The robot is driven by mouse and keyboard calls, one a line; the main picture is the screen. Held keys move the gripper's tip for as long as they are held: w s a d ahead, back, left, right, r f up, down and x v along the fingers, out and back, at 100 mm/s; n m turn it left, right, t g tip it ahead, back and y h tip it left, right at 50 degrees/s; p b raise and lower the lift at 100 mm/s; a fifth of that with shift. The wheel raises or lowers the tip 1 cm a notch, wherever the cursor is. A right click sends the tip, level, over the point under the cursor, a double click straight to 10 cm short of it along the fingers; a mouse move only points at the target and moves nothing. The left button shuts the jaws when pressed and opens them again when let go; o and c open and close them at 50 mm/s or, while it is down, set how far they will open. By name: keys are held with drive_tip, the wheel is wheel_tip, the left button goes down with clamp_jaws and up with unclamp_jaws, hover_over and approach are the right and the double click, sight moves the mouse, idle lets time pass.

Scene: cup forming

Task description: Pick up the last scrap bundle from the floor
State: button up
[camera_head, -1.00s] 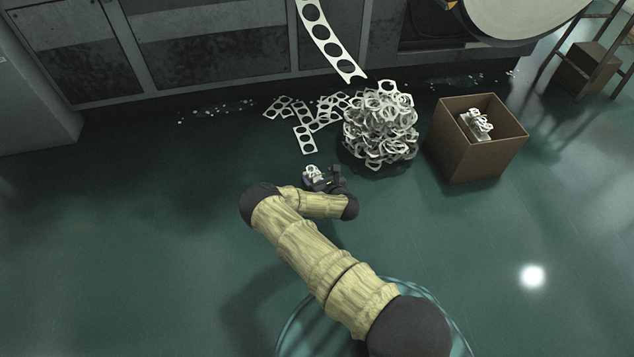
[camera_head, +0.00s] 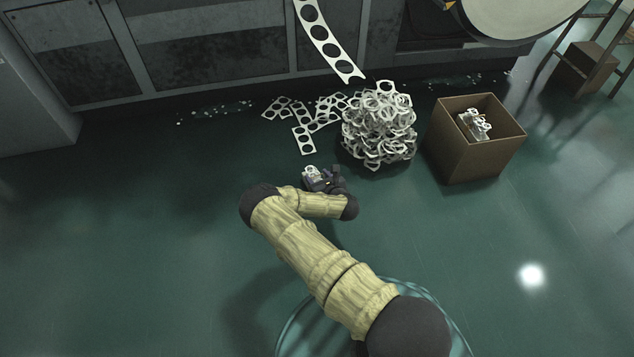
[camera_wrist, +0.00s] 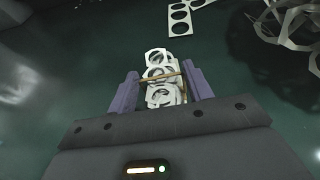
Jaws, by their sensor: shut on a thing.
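The scrap bundle (camera_wrist: 161,76) is a small stack of pale metal pieces with round holes, with a brown band across it. In the wrist view it sits between the two purple fingers of my gripper (camera_wrist: 160,90), which is shut on it. In the head view my gripper (camera_head: 315,180) is low over the floor, left of and in front of the big scrap pile, and the bundle (camera_head: 310,171) shows only in part at its tip. I cannot tell whether the bundle touches the floor.
A large tangled scrap pile (camera_head: 379,125) stands beyond my gripper, with flat perforated strips (camera_head: 304,140) to its left. An open cardboard box (camera_head: 463,160) at the right holds another bundle (camera_head: 474,124). A perforated strip (camera_head: 328,42) hangs from the machine. The floor at left is clear.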

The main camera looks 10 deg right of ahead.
wheel_tip(320, 180, up, 10)
drive_tip(key=p, duration=0.7)
idle(0.4)
